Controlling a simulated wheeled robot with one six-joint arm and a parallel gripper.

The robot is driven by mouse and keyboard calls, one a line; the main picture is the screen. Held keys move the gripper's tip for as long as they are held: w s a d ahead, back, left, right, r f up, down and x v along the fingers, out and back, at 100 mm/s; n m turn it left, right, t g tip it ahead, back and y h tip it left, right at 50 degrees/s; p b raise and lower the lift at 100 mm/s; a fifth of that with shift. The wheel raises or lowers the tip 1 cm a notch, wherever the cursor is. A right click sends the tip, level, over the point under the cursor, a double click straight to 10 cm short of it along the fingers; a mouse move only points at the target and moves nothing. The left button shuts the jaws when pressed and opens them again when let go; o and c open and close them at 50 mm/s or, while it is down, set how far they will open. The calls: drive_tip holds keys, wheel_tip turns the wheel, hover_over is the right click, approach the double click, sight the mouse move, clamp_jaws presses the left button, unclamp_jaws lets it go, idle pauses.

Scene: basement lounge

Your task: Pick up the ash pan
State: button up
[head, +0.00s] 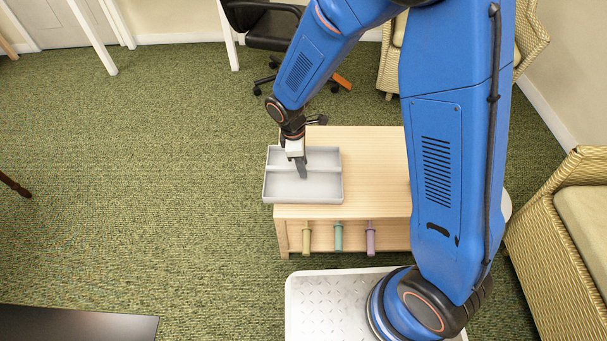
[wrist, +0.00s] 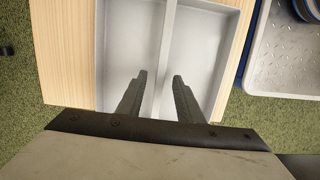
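The ash pan is most likely the light grey, shallow tray (head: 318,188) with a divider across its middle, lying on the left end of a wooden table (head: 375,165). The pan also shows in the wrist view (wrist: 207,42), where its divider runs away from me. My gripper (head: 302,172) points down over the pan. In the wrist view my gripper (wrist: 159,76) is open, with one dark finger on each side of the divider and gaps between. Whether the fingertips touch the pan's floor I cannot tell.
Yellow (head: 306,238), teal (head: 338,236) and purple (head: 370,238) handled items sit on the table's lower shelf. A wicker chair (head: 565,230) stands at right, an office chair (head: 265,25) behind. A dark tabletop (head: 75,325) is at front left. The green carpet at left is mostly clear.

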drive_tip(key=shift+d+f, duration=0.15)
drive_tip(key=shift+f, duration=1.15)
drive_tip(key=shift+c, duration=0.6)
clamp_jaws()
